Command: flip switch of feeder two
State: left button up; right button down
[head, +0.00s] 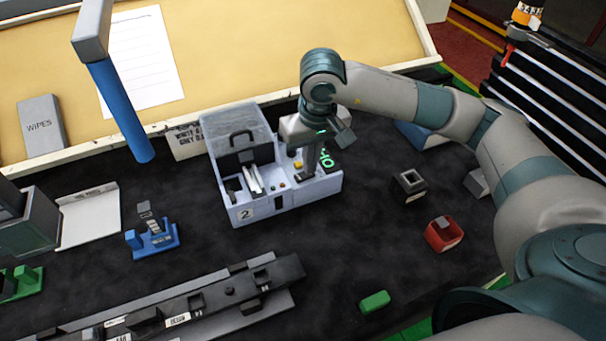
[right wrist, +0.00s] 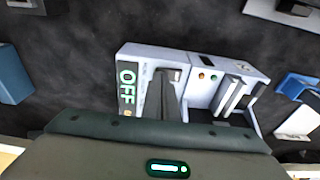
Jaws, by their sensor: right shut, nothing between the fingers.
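Feeder two (head: 262,211) is a pale grey-lilac box with a "2" label and a clear cover at its back. It stands on the dark mat. Its lit green display (head: 327,160) is partly seen in the head view; in the right wrist view the display (right wrist: 127,84) reads OFF. My right gripper (head: 308,174) points down over the feeder's right part, beside the display. Its fingers (right wrist: 168,92) are shut and empty, over the switch area. They largely hide the switch, and I cannot tell whether they touch it. My left gripper is not in view.
A blue post with a grey head (head: 122,108) rises at upper left. A blue clip fixture (head: 152,240) stands left of the feeder and a dark rail (head: 200,303) lies in front. A black block (head: 408,186) and red block (head: 444,234) lie right. The mat between is clear.

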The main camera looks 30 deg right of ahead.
jog(key=shift+f, duration=0.2)
jog(key=shift+r, duration=0.15)
notch_tip(320, 180, up, 7)
jog(key=p, duration=0.1)
dwell(1.0)
dwell(0.6)
